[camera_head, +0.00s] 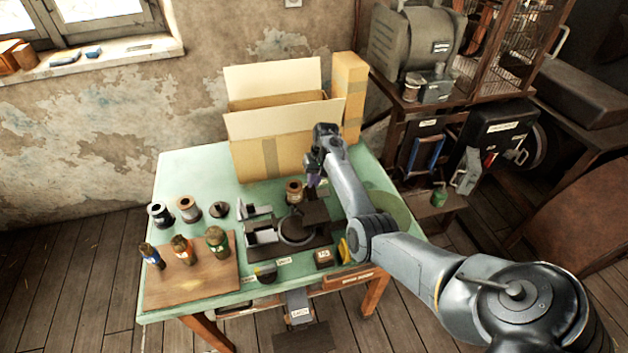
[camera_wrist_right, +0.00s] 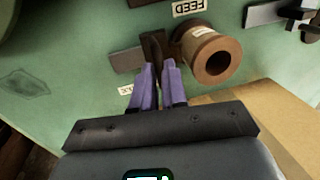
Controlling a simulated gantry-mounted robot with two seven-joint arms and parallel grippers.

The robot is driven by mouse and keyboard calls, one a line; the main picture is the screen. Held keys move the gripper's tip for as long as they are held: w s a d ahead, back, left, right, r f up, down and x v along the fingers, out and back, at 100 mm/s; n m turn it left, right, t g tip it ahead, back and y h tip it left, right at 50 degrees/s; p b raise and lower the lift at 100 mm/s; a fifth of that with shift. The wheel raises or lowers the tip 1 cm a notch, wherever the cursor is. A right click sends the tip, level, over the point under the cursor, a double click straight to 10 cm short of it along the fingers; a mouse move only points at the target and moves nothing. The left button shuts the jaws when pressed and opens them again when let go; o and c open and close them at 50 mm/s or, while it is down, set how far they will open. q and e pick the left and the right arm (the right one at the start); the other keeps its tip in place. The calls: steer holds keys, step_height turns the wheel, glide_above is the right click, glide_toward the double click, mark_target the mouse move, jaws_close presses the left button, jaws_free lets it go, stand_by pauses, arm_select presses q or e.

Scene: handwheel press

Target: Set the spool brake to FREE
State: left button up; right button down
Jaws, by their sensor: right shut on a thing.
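My right gripper (camera_head: 313,186) reaches down at the back right of the green table, beside a copper-brown spool (camera_head: 294,189). In the right wrist view its two purple fingers (camera_wrist_right: 158,72) are closed on a small dark brown lever (camera_wrist_right: 152,47), which I take for the spool brake. The lever stands right next to the flanged spool (camera_wrist_right: 212,55), with a grey-brown plate (camera_wrist_right: 126,57) at its left. A small white label (camera_wrist_right: 126,90) beside the fingers is partly hidden, so I cannot read the brake's setting. My left gripper is not in view.
A FEED label (camera_wrist_right: 188,7) lies near the spool. An open cardboard box (camera_head: 270,150) stands behind my gripper. A dark press base (camera_head: 290,240) is in front of it. Several bottles stand on a wooden board (camera_head: 190,285) at the left.

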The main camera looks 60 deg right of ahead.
steer(key=s+d+p, duration=0.1)
steer(key=s+d, duration=0.2)
steer(key=shift+r+p, duration=0.1)
steer(key=shift+p, duration=0.2)
steer(key=shift+s+d, duration=0.15)
steer(key=shift+d, duration=0.15)
steer(key=shift+a, duration=0.1)
steer(key=c, duration=1.2)
jaws_free()
steer(key=shift+s+d, duration=0.1)
steer(key=shift+d, duration=0.1)
steer(key=shift+o, duration=0.2)
steer(key=shift+a, duration=0.1)
